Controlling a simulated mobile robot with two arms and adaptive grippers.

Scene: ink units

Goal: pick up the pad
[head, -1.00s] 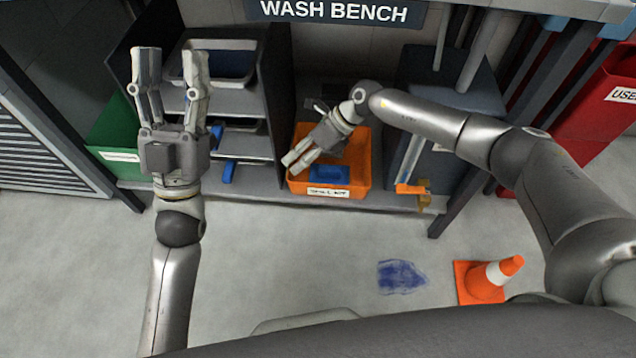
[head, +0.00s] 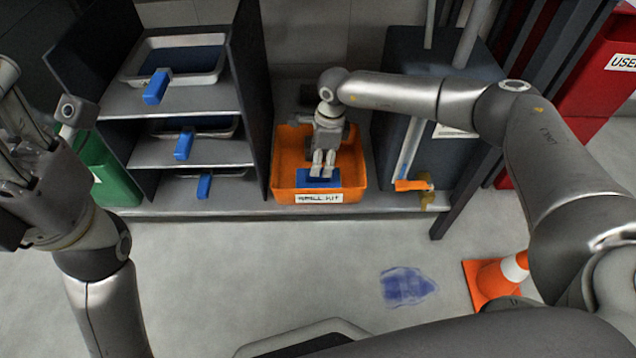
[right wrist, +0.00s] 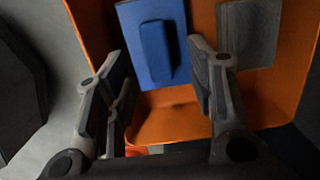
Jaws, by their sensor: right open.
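A flat blue pad (head: 317,179) with a raised blue grip lies in the orange spill-kit bin (head: 285,180). In the right wrist view the pad (right wrist: 155,45) shows ahead of the fingertips. My right gripper (head: 322,170) points down into the bin over the pad and partly hides it. In the right wrist view, its open fingers (right wrist: 158,65) are on either side of the pad's lower end, with nothing held. Contact cannot be told. My left gripper (head: 42,108) is open and empty at the left edge, partly cut off.
A grey flat piece (right wrist: 250,32) lies beside the pad in the bin. A shelf rack (head: 190,100) with trays stands left of the bin, a dark blue tank (head: 420,90) right. A cone (head: 490,280) and blue stain (head: 408,286) are on the floor.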

